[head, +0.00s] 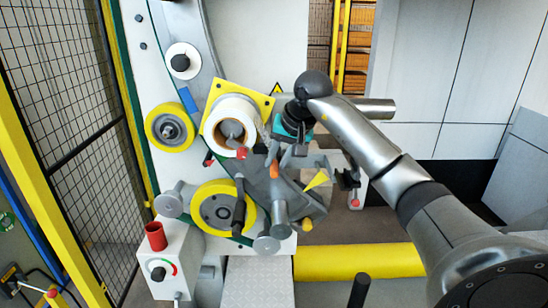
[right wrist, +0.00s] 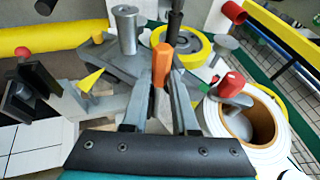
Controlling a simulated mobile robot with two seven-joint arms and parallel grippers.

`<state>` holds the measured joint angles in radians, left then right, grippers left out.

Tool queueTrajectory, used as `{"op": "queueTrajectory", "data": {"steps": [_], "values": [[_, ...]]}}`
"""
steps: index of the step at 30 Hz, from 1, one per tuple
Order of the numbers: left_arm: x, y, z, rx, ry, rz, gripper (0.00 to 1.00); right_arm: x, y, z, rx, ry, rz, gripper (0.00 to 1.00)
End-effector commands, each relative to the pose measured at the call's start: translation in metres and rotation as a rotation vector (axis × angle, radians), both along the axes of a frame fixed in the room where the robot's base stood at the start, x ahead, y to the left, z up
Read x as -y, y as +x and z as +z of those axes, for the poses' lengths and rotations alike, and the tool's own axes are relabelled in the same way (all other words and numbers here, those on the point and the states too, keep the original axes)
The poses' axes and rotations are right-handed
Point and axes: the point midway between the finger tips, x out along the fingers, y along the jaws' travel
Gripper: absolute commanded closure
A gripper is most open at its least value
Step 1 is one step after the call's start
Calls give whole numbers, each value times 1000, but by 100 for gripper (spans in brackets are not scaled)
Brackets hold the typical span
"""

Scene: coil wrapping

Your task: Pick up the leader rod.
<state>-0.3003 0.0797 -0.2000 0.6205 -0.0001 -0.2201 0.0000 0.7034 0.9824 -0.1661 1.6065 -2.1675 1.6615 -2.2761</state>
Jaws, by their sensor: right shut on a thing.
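The leader rod, which I take to be the orange piece (head: 274,170), is in front of the grey curved frame of the wrapping machine. In the right wrist view the orange rod (right wrist: 161,64) stands upright between the fingertips. My right gripper (head: 279,156) comes in from the right and is shut on it; the grey fingers also show in the right wrist view (right wrist: 161,83). The rod's lower part is partly hidden between the fingers. I cannot tell whether the rod still touches a holder. My left gripper is out of view.
A white roll (head: 239,110) with a cardboard core and red knob is left of the gripper. Yellow-rimmed rollers (head: 170,128) sit on the frame. A yellow pennant (head: 318,180) and grey posts are close by. A yellow floor barrier (head: 358,261) runs below. A mesh fence is at left.

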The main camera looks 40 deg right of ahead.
Motion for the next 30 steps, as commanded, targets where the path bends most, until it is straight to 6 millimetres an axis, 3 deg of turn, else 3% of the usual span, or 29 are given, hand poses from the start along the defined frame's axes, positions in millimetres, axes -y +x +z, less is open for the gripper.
{"op": "queueTrajectory", "data": {"steps": [17, 23, 30], "values": [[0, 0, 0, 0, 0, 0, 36, 0, 1, 8, 4, -1, 0, 100], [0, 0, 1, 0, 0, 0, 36, 1, 1, 29, 7, -2, -2, 100], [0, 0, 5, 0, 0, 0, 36, 1, 1, 74, 9, 0, -1, 100]]}}
